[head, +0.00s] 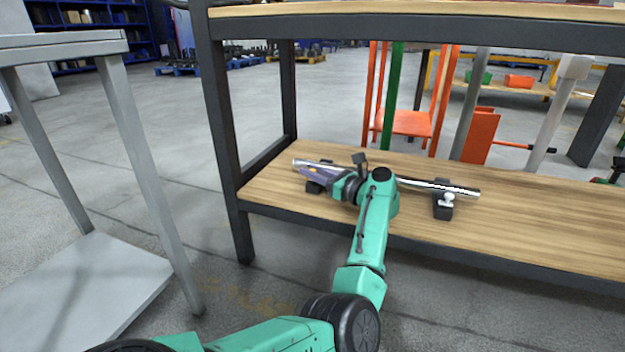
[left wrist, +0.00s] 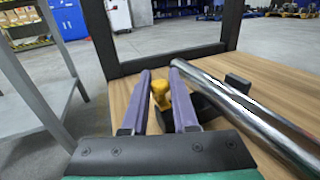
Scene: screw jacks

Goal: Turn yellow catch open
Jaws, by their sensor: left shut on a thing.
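The yellow catch (left wrist: 160,94) is small and sits beside a black clamp block (left wrist: 212,100) that bears a shiny metal bar (left wrist: 245,112). In the left wrist view it is between the two purple fingers of my left gripper (left wrist: 161,72), which is shut on it. In the head view my left gripper (head: 306,170) reaches in over the left part of the bar (head: 428,185), and the catch is mostly hidden by the fingers. My right gripper is not in view.
The bar lies along a wooden lower shelf (head: 540,220) in a dark frame. A second black clamp (head: 443,208) with a silver knob holds its right part. A dark shelf post (head: 228,140) stands left of my arm, and a grey metal table (head: 80,280) further left.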

